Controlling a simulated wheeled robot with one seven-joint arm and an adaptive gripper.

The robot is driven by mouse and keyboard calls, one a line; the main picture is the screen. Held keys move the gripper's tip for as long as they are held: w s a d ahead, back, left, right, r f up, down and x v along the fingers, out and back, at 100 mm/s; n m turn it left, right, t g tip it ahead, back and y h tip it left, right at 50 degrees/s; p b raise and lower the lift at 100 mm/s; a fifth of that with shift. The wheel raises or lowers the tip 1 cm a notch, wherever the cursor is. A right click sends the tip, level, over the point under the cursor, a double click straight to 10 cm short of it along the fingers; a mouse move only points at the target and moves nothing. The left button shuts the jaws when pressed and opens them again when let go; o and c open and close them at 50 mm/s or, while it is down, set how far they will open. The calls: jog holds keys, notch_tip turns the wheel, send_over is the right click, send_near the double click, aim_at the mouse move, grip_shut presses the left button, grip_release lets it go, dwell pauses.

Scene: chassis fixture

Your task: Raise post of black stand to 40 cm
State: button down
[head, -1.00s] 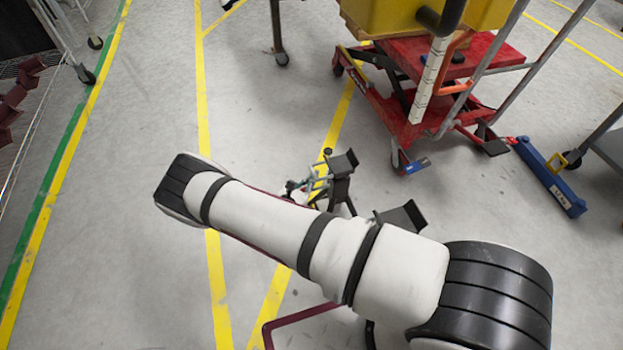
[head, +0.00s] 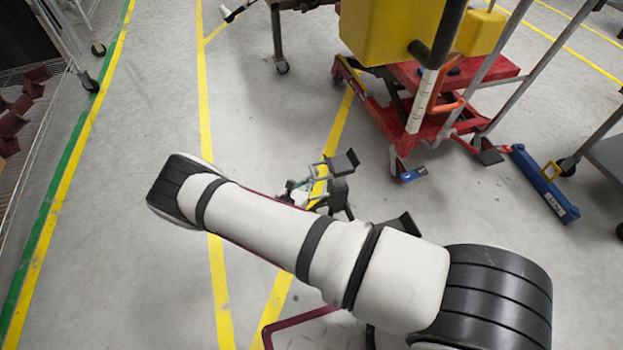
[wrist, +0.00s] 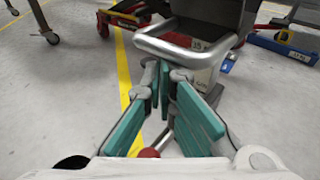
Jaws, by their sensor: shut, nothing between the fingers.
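A black stand (head: 342,164) is on the floor near the middle of the head view. Its lower part and any height marks are hidden behind my arm. In the wrist view a silver bent bar (wrist: 190,48) crosses in front of a dark upright part (wrist: 205,12). My gripper (wrist: 163,88) has teal finger pads that meet at the tips. It is shut and empty, with its tips below the silver bar in the picture; I cannot tell if they touch. In the head view the gripper (head: 297,187) is small and partly hidden by my arm, left of the stand's black plate.
A red lift cart (head: 440,125) with a yellow body (head: 390,35) stands behind on the right. A blue bar (head: 545,182) lies right of it. A wire rack (head: 20,150) is at the left edge. The grey floor left of my arm is clear.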

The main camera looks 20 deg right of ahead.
jog(key=a+f+b, duration=0.3)
jog(key=a+b, duration=0.2)
jog(key=a, duration=0.4)
jog(key=shift+b, duration=0.35)
dwell(0.6)
